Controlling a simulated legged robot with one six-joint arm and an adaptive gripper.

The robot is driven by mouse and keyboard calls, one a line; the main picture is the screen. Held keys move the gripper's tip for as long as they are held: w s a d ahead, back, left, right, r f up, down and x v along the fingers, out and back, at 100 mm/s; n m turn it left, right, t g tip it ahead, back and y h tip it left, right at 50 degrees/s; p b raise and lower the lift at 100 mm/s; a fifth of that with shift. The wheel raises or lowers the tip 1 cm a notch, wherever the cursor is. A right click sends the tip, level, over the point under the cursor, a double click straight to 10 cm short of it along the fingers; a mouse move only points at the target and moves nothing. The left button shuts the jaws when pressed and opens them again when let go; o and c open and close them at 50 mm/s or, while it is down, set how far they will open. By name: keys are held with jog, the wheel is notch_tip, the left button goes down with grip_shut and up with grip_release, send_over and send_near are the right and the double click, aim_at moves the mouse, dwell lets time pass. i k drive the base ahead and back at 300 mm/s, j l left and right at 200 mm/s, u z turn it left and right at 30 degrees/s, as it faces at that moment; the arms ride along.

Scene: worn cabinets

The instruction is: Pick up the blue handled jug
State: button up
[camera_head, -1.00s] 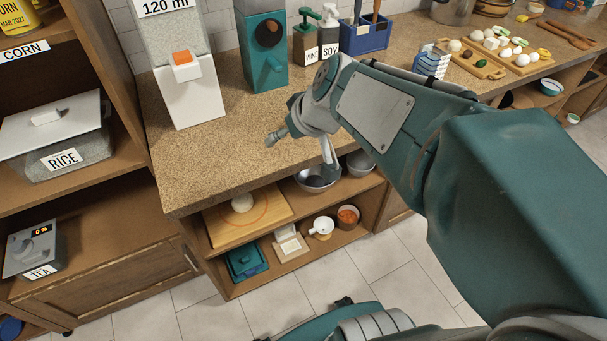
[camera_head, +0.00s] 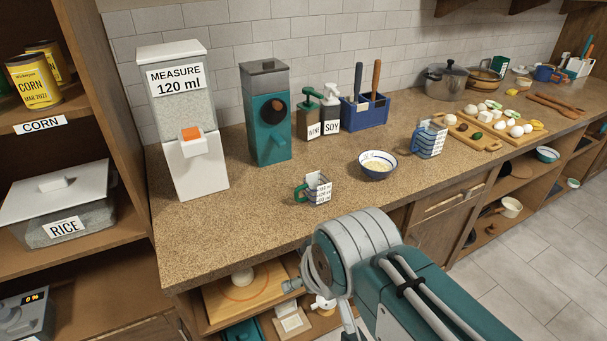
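The blue handled jug (camera_head: 430,138) is a clear measuring jug with white markings. It stands upright on the counter, right of centre, left of the chopping boards. A second measuring jug, with a green handle (camera_head: 314,188), stands nearer on the counter.
A patterned bowl (camera_head: 377,165) with pale contents stands between the jugs. A blue utensil caddy (camera_head: 364,112), soy and wine bottles (camera_head: 322,115), and a teal dispenser (camera_head: 267,130) line the back. Chopping boards (camera_head: 477,140) with food lie to the right. The front left counter is clear.

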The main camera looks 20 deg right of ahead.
aim_at(427, 138)
jog(key=z, duration=1.5)
